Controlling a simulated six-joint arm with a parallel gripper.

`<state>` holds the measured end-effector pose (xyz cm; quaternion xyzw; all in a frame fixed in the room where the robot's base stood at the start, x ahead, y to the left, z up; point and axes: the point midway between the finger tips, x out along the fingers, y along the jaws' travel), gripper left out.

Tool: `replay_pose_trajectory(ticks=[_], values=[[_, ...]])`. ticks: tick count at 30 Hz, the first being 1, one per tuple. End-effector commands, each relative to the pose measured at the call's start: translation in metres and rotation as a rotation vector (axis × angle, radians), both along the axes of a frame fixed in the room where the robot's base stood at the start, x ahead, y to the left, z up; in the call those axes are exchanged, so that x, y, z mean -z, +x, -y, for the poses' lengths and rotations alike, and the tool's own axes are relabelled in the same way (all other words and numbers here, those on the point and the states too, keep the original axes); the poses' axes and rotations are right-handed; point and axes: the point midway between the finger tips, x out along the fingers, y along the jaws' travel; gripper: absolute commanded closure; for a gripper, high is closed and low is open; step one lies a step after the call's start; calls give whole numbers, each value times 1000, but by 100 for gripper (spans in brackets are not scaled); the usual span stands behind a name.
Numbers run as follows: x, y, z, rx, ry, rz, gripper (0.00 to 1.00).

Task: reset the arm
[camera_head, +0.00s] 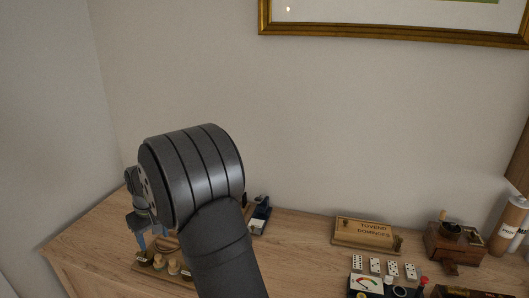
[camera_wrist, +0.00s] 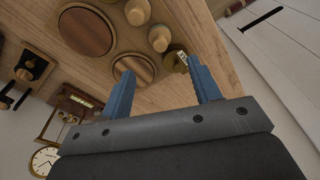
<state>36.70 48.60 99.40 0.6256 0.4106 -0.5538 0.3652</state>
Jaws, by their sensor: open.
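My gripper (camera_wrist: 162,92) is open in the wrist view. Its two blue fingers are apart, and I see nothing held between them. Below and beyond the fingers is a wooden top with round wooden pieces on it. In the head view my dark arm fills the lower middle, and a blue finger of my gripper (camera_head: 141,243) shows at the left, above the left end of the wooden top (camera_head: 85,242). Part of the top behind my arm is hidden.
Round wooden knobs (camera_head: 159,262) stand close by my gripper. A dominoes box (camera_head: 364,233), loose dominoes (camera_head: 375,266), a meter (camera_head: 366,284) and a wooden grinder (camera_head: 452,245) stand at the right. A clock (camera_wrist: 44,160) shows in the wrist view. A framed picture (camera_head: 400,37) hangs above.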

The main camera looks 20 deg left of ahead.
Motion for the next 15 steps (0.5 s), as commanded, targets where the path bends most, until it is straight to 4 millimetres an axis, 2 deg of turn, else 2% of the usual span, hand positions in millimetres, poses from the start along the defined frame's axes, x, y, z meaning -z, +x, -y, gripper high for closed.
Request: replay_pose_trajectory(ticks=[3,15], values=[[25,0,-2,0,-5,-3,43],[103,4,-10,0,-3,-2,43]])
